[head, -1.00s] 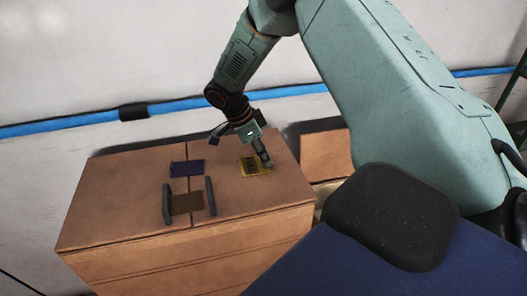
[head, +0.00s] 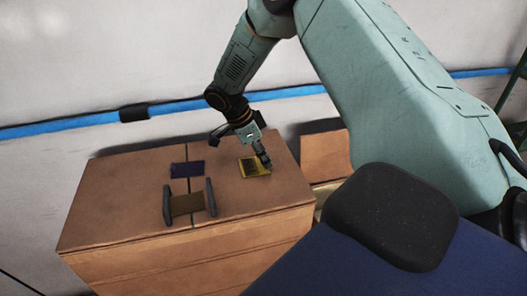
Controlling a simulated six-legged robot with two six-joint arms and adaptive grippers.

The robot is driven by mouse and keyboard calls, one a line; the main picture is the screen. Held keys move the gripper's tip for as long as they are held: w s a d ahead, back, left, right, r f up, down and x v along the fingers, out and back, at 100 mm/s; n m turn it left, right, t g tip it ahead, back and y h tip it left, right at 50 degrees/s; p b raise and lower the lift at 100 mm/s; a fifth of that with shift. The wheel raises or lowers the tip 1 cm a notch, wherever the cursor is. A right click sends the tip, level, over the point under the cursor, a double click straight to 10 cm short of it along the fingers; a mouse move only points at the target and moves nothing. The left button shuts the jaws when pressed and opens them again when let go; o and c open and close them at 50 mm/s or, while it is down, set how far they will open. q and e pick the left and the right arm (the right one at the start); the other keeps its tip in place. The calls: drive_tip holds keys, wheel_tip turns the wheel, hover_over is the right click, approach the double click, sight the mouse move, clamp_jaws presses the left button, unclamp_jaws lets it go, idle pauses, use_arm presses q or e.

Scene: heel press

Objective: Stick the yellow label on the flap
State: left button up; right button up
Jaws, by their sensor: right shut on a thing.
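The yellow label (head: 250,168), with a dark printed patch, is on the right-hand flap (head: 270,190) of a closed cardboard box. My right gripper (head: 265,162) comes down from above and is shut on the label's right edge, its fingers hiding that edge. The label looks flat and very close to the flap; I cannot tell whether its whole underside touches. My left gripper is not in view.
A dark blue patch (head: 187,169) lies across the box's middle seam. In front of it, two dark grey bars (head: 211,197) flank a brown strip (head: 187,204). Another cardboard box (head: 325,157) stands behind right. A blue stripe (head: 60,126) runs along the wall.

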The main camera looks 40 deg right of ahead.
drive_tip(key=shift+f, duration=0.1)
drive_tip(key=o, duration=0.8)
drive_tip(key=o, duration=0.5)
wheel_tip(320, 180, up, 7)
drive_tip(key=p, duration=0.6)
idle(0.3)
drive_tip(key=shift+f, duration=0.1)
